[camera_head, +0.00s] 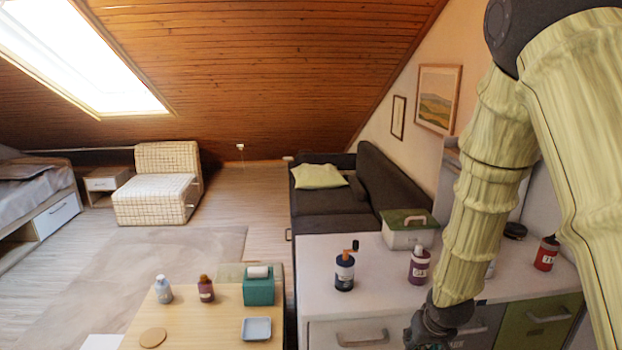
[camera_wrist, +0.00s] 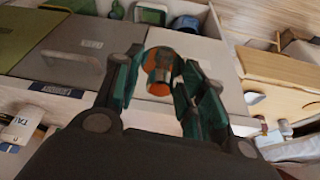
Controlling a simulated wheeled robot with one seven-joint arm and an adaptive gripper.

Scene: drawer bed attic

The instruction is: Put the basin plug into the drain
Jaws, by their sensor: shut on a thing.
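In the wrist view my gripper (camera_wrist: 172,98) has its teal fingers closed around a small orange-and-dark piece (camera_wrist: 158,86). The fingers cover part of it, and I cannot tell for sure that it is the basin plug. In the head view my gripper (camera_head: 428,332) is low at the front of the white cabinet, near its drawer fronts, and its fingertips are partly cut off by the frame. I cannot make out a basin or a drain in either view.
A wooden table (camera_head: 200,325) at left holds a teal tissue box (camera_head: 259,290), a blue dish (camera_head: 256,329) and small bottles.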

